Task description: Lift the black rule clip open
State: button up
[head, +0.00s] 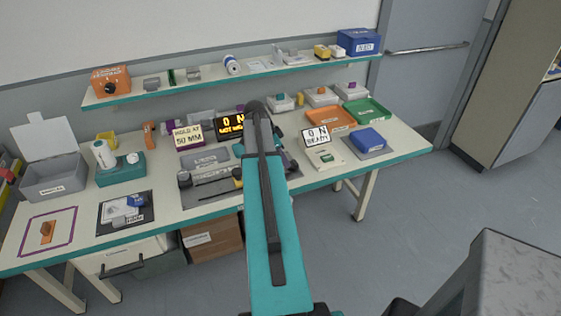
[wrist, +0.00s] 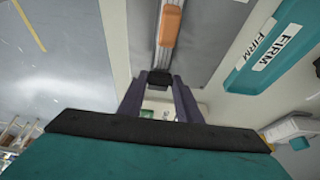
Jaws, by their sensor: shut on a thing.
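In the wrist view, my gripper (wrist: 160,92) has its two dark fingers closed in on a small black piece, which looks like the black rule clip (wrist: 160,77). An orange block (wrist: 171,24) lies on that strip beyond the clip. I cannot tell how far the clip is raised. In the head view, my arm reaches over the grey work board (head: 212,191) and hides the gripper and clip.
A teal part marked FIRM (wrist: 265,60) lies right of the strip. A blue block (head: 369,138) and trays are to the right.

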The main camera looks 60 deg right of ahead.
jog(key=shift+s+d+r+t+y, duration=0.4)
jog(key=shift+d+r+t+y, duration=0.2)
jog(key=shift+t+y, duration=0.3)
jog(key=y, duration=0.1)
jog(key=s+d+t+y+p, duration=0.1)
jog(key=shift+d+r+y, duration=0.3)
jog(key=shift+r, duration=0.05)
jog(key=t+y, duration=0.1)
jog(key=s+d+t+y+p, duration=0.1)
jog(key=shift+s+d+r+y, duration=0.1)
jog(key=shift+d+y, duration=0.15)
jog(key=shift+y, duration=0.05)
jog(key=shift+s+d+t+y+p, duration=0.35)
jog(key=shift+t+y+p, duration=0.15)
jog(key=shift+t+y, duration=0.3)
jog(key=o, duration=1)
jog(key=shift+o, duration=0.2)
